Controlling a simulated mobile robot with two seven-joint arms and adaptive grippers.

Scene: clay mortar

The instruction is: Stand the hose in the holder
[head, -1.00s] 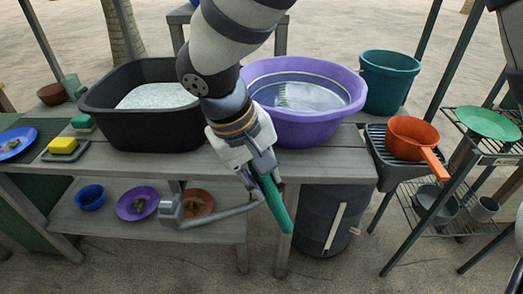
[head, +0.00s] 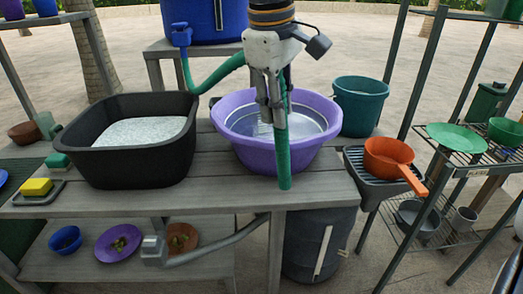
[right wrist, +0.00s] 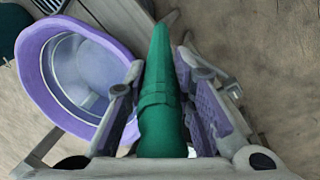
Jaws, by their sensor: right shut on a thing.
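The green hose (head: 284,160) runs from the tap of a blue barrel at the back to my right gripper (head: 274,118). My right gripper is shut on the hose, above and in front of the purple tub. Below the fingers the hose's end piece hangs almost upright, overlapping the tub's front in the head view. In the right wrist view the hose (right wrist: 162,105) lies between the two finger pads. A grey bar with a blocky end (head: 154,250) sticks out below the bench top; I cannot tell for sure whether it is the holder. My left gripper is out of view.
The purple tub (head: 240,148) holds water. A black basin (head: 130,170) stands left of it on the bench. A teal bucket (head: 361,105), an orange pan (head: 388,157) and a wire rack are at the right. The blue barrel (head: 205,20) stands behind.

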